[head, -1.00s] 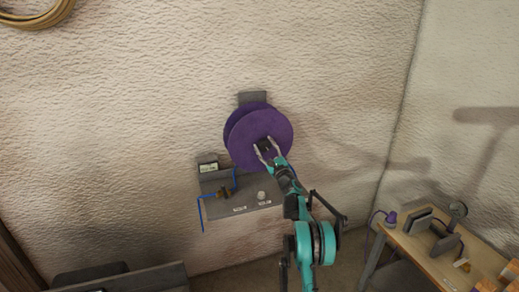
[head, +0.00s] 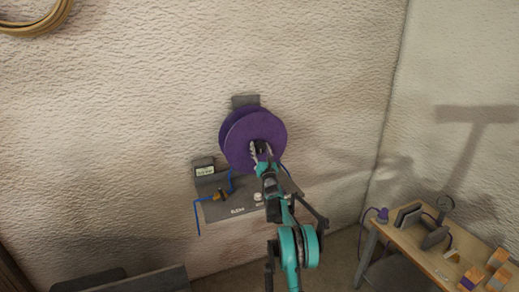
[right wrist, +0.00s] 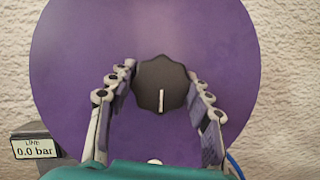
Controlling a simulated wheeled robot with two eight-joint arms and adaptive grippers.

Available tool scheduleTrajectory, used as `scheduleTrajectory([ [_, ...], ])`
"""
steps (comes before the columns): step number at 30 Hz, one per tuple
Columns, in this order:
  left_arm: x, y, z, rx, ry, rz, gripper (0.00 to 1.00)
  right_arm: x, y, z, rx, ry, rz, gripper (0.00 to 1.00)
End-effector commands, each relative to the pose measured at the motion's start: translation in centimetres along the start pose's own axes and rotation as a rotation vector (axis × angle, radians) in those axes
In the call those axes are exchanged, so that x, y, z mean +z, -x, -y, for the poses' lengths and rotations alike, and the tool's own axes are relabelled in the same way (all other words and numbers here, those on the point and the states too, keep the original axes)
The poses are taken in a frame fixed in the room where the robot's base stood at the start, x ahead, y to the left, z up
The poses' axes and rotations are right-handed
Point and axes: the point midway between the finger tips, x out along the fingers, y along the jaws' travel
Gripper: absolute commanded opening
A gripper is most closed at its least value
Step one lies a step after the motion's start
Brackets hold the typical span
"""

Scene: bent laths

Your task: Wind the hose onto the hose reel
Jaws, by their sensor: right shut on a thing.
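The hose reel (head: 265,124) is a purple double disc on the wall. A dark lobed knob (right wrist: 150,88) with a white mark pointing straight up and down sits at its centre. My right gripper (head: 259,148) is at the hub, facing the front disc. In the right wrist view its fingers stand left and right of the knob, shut on it. Blue hose (head: 197,217) hangs at the shelf's left edge, and a short blue length rises toward the reel's underside. Any hose between the discs is hidden. My left gripper is out of view.
A grey shelf (head: 224,211) below the reel carries a brass valve (head: 220,194), a pale knob (head: 258,197) and a pressure display (head: 205,171) reading 0.0 bar. A tan coil (head: 38,24) hangs top left. A cluttered wooden bench (head: 425,262) stands at right.

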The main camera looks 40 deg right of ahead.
Motion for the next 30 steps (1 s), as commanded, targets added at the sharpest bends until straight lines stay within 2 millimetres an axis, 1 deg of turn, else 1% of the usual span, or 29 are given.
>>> scheduleTrajectory([
  [1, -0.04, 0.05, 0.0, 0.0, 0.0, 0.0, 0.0, 0.23, -0.12, -0.06, -0.002, -0.008, 0.002, 0.0],
  [16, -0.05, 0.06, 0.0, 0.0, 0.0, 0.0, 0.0, 0.25, -0.12, 0.0, -0.008, -0.02, 0.002, 0.0],
  [17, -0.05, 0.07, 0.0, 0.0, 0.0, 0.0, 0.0, 0.26, -0.12, 0.0, -0.008, -0.02, 0.002, 0.58],
  [18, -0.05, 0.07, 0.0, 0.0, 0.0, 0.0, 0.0, 0.25, -0.11, 0.0, -0.008, -0.02, 0.002, 0.68],
  [19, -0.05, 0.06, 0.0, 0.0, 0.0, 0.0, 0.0, 0.24, -0.11, 0.0, -0.008, -0.02, 0.001, 0.71],
  [27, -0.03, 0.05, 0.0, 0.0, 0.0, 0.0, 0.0, 0.11, -0.03, 0.01, -0.008, -0.019, 0.0, 0.71],
  [30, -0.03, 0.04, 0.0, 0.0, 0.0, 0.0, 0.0, 0.08, 0.34, 0.02, -0.008, -0.019, 0.0, 0.71],
])
